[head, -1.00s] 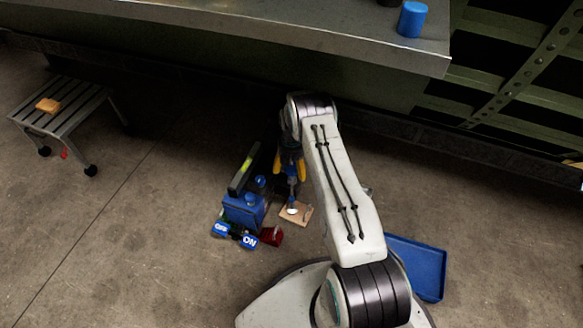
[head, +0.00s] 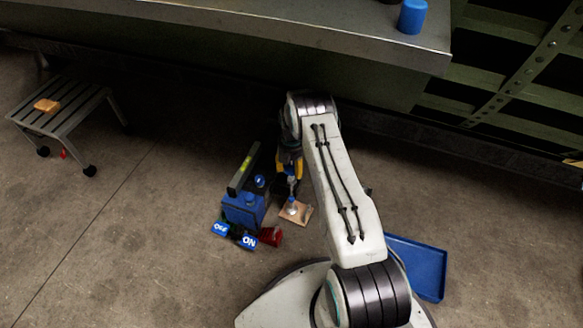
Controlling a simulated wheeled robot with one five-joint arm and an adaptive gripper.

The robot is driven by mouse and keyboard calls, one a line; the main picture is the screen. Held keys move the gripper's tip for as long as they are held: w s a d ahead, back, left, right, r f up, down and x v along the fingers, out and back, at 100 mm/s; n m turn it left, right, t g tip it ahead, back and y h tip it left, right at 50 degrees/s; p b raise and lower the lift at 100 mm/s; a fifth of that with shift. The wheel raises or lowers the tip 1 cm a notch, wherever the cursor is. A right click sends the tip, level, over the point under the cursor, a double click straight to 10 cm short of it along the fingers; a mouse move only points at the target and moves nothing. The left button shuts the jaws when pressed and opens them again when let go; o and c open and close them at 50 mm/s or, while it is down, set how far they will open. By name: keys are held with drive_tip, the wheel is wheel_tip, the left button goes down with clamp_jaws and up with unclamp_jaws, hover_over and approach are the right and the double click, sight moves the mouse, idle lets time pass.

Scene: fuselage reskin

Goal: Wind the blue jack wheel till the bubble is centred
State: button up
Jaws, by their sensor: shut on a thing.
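My gripper (head: 291,172), with dark and yellow fingers, hangs below my arm, pointing down. It is shut on the blue jack wheel (head: 292,187), mostly hidden between the fingers. Below it, the jack's stem ends in a pale foot (head: 292,209) on a small wooden pad (head: 303,214). Just left, a dark level bar (head: 237,183) with a yellow-green vial (head: 246,163) lies along the top of a blue box (head: 244,209). The bubble is too small to make out, so I cannot tell whether it is centred.
Blue-and-white ON/OFF labels (head: 248,242) and a red part (head: 270,236) sit at the box's front. A blue tray (head: 423,266) lies right of my arm. A grey bench (head: 250,22) overhangs behind. A step stool (head: 70,105) stands left; floor between is clear.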

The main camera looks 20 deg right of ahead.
drive_tip(key=m+b, duration=0.1)
drive_tip(key=m, duration=0.2)
drive_tip(key=m+b, duration=0.1)
drive_tip(key=m, duration=0.1)
drive_tip(key=shift+s+a+f+b, duration=0.15)
drive_tip(key=shift+a+f+b, duration=0.05)
drive_tip(key=shift+f+b, duration=0.1)
drive_tip(key=m+b, duration=0.1)
drive_tip(key=m, duration=0.4)
drive_tip(key=shift+r, duration=0.1)
drive_tip(key=m+b, duration=0.1)
drive_tip(key=m, duration=0.4)
drive_tip(key=shift+r+m, duration=0.1)
drive_tip(key=shift+m, duration=0.3)
drive_tip(key=shift+w+d+m+b, duration=0.1)
drive_tip(key=shift+w+m+b, duration=0.1)
drive_tip(key=shift+m, duration=0.9)
drive_tip(key=shift+w+m+b, duration=0.1)
drive_tip(key=shift+m+b, duration=0.05)
drive_tip(key=shift+m, duration=0.95)
drive_tip(key=shift+r, duration=0.1)
drive_tip(key=shift+w, duration=0.1)
drive_tip(key=o, duration=1.2)
drive_tip(key=shift+d+r, duration=0.1)
